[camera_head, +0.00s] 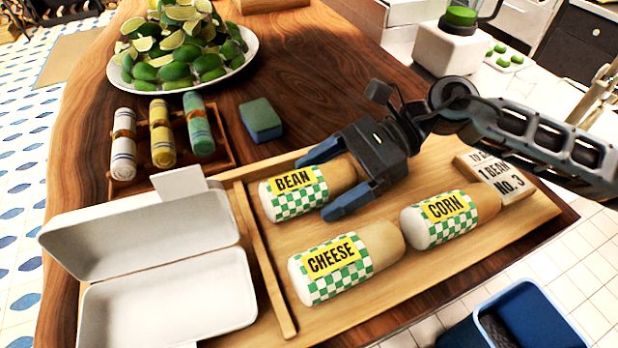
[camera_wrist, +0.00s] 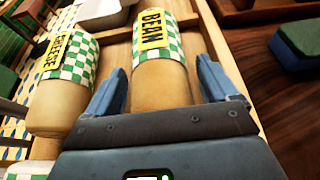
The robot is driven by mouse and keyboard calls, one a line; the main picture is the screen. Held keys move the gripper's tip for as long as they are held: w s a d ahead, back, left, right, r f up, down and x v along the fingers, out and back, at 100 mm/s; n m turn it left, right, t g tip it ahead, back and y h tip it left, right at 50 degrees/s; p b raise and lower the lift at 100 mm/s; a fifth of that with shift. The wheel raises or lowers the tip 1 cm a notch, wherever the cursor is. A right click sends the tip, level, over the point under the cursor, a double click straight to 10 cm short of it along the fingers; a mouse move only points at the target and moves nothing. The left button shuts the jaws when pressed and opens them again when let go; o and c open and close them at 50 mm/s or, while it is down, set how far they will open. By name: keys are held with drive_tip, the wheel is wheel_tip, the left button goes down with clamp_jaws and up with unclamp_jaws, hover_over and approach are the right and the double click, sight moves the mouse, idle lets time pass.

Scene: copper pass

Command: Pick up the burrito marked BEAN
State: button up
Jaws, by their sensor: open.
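The burrito marked BEAN (camera_head: 293,193) lies on the wooden tray (camera_head: 400,302), its lower part in green-white checked wrap with a yellow label. My gripper (camera_head: 328,186) is open, its two blue fingers on either side of the BEAN burrito. In the wrist view the BEAN burrito (camera_wrist: 160,60) runs between the fingers (camera_wrist: 158,92), with gaps visible at both sides. The burrito marked CHEESE (camera_head: 340,262) lies nearer the front, and it also shows in the wrist view (camera_wrist: 62,85). The burrito marked CORN (camera_head: 450,215) lies to the right.
An open white box (camera_head: 150,250) stands left of the burritos. An order card (camera_head: 497,175) reads 1 BEAN, No. 3. A green and blue sponge (camera_head: 261,120), rolled cloths in a rack (camera_head: 215,158) and a plate of limes (camera_head: 185,88) stand behind. A blue bin (camera_head: 515,320) is at bottom right.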

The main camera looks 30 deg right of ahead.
drive_tip(key=shift+w+a+f, duration=0.1)
drive_tip(key=shift+a+f, duration=0.1)
drive_tip(key=shift+a, duration=0.15)
drive_tip(key=c, duration=1.3)
